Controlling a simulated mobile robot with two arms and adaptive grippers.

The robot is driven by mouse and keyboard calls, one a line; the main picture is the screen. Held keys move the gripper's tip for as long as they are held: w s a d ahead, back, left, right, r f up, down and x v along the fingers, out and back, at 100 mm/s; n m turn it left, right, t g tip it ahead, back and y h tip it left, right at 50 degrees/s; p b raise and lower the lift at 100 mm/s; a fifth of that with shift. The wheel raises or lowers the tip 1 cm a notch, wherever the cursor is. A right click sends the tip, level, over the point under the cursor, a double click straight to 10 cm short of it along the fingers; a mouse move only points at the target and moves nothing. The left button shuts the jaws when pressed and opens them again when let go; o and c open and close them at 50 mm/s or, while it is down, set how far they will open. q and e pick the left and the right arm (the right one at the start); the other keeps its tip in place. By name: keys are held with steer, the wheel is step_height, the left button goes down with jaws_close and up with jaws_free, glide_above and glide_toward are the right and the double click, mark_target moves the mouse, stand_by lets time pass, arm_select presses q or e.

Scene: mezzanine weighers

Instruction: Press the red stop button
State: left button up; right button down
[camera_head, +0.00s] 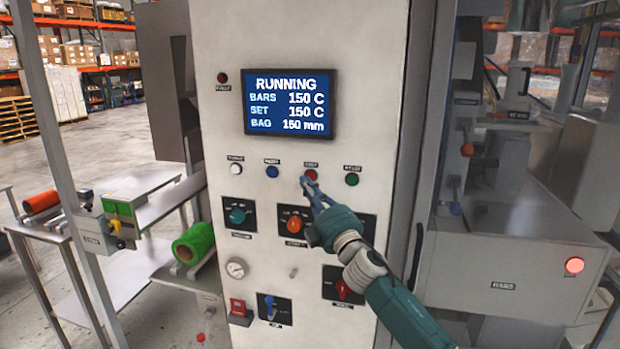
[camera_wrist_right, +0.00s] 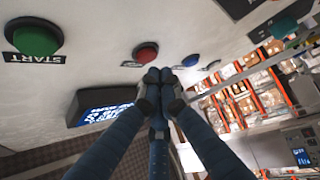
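The red stop button (camera_head: 311,175) sits on the pale control panel (camera_head: 290,50), in a row below the screen. It also shows in the wrist view (camera_wrist_right: 146,53), just beyond my fingertips. My right gripper (camera_head: 306,182) comes from the lower right, its tips at the button's lower left edge. In the wrist view the right gripper (camera_wrist_right: 159,76) has its fingers together with nothing between them. A small gap seems to show between tips and button; contact cannot be told for sure. The screen (camera_head: 289,103) reads RUNNING. My left gripper is not in view.
In the same row are a white button (camera_head: 236,169), a blue button (camera_head: 272,171) and a green button (camera_head: 352,179). An orange-red knob (camera_head: 295,224) and a teal knob (camera_head: 237,216) sit below. Another red lit button (camera_head: 574,265) is on the machine at right.

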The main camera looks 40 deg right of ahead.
steer(key=shift+w+d, duration=0.1)
steer(key=shift+d, duration=0.05)
steer(key=shift+w+d, duration=0.15)
steer(key=shift+w+d, duration=0.25)
steer(key=shift+d, duration=0.1)
stand_by(0.9)
steer(key=shift+s+a, duration=0.1)
steer(key=shift+a, duration=0.05)
steer(key=shift+s+a, duration=0.45)
steer(key=shift+a, duration=0.05)
steer(key=s+a+p, duration=0.1)
steer(key=s+a, duration=0.2)
steer(key=shift+s+a, duration=0.1)
steer(key=shift+a, duration=0.3)
